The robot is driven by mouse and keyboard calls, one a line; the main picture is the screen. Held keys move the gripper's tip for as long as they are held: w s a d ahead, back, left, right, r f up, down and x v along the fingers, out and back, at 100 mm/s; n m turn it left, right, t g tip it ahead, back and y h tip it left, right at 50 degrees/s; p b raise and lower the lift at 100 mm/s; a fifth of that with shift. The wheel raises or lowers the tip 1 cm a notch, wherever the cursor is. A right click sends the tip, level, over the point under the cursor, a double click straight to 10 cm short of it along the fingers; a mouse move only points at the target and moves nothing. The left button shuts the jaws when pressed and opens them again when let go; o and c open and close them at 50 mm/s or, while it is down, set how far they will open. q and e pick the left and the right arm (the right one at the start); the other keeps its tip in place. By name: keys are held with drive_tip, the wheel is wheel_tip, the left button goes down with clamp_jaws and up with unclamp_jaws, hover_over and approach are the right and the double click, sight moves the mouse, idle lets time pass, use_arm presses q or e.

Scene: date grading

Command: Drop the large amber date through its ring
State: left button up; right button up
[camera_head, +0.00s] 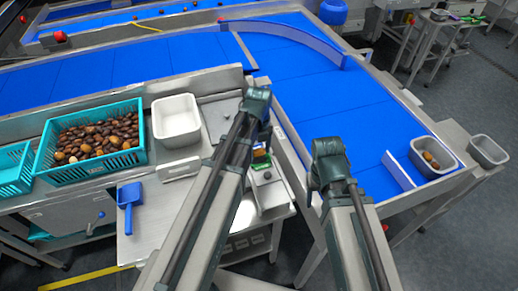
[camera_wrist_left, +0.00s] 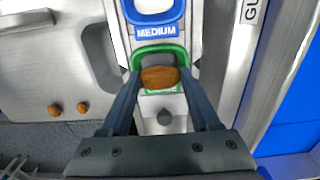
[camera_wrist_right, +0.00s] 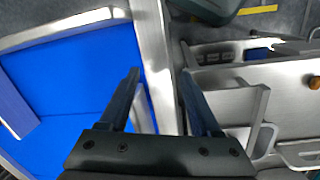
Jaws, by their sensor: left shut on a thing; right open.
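An amber-brown date (camera_wrist_left: 160,77) is held between the fingertips of my left gripper (camera_wrist_left: 160,80) in the left wrist view. It overlaps the near part of a green ring (camera_wrist_left: 155,50) in that picture and hides most of the label below. Whether it touches the ring cannot be told. A blue ring (camera_wrist_left: 153,14) marked MEDIUM stands just beyond. In the head view my left gripper (camera_head: 257,100) is above the grading stand, its fingertips hidden. My right gripper (camera_wrist_right: 160,65) is open and empty, and shows in the head view (camera_head: 329,160) over the blue conveyor's near edge.
Two dates (camera_wrist_left: 82,107) lie on the metal top beside the stand. A teal crate (camera_head: 143,160) of dates and an empty white tub (camera_head: 176,118) stand left. A blue scoop (camera_head: 130,205) lies nearer. A grey tub (camera_head: 413,148) with dates stands right.

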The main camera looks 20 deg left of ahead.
use_arm(q)
drive_tip(key=o, duration=0.9)
drive_tip(key=shift+r, duration=0.1)
use_arm(e)
drive_tip(key=shift+r, duration=0.1)
idle(0.8)
use_arm(q)
wheel_tip(320, 180, up, 6)
drive_tip(key=p, duration=0.6)
use_arm(e)
wheel_tip(320, 180, up, 6)
drive_tip(key=shift+f, duration=0.1)
